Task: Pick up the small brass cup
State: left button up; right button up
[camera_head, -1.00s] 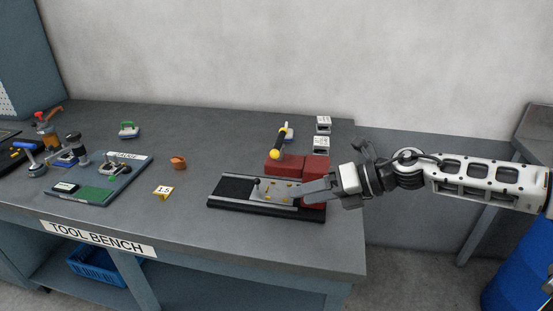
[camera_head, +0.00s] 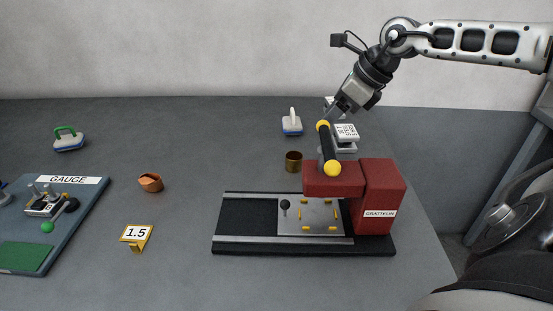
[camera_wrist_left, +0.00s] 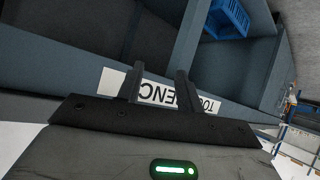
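The small brass cup (camera_head: 293,161) stands upright on the bench just behind the red machine, left of its yellow-ended handle. My right gripper (camera_head: 334,112) is above and to the right of the cup, apart from it, pointing down and left near the top of the handle. Its fingertips are small and partly overlapped, so its opening is unclear. In the left wrist view my left gripper (camera_wrist_left: 159,88) has its two fingers apart with nothing between them, facing the bench front and its label. The cup is not in that view.
The red machine (camera_head: 380,190) with black-and-yellow handle (camera_head: 326,145) stands in front of the cup. White blocks (camera_head: 345,133) and a blue-based tool (camera_head: 292,123) are behind. An orange cup (camera_head: 150,182), a 1.5 sign (camera_head: 137,234) and a gauge board (camera_head: 78,220) are left.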

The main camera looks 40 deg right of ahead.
aim_at(294, 156)
jog(key=p+x, duration=0.1)
jog(key=x, duration=0.4)
jog(key=p+x, duration=0.1)
jog(key=x, duration=0.3)
jog(key=p+x, duration=0.1)
jog(key=x, duration=0.4)
jog(key=shift+s+a+f, duration=0.2)
jog(key=shift+f, duration=0.25)
jog(key=c, duration=1)
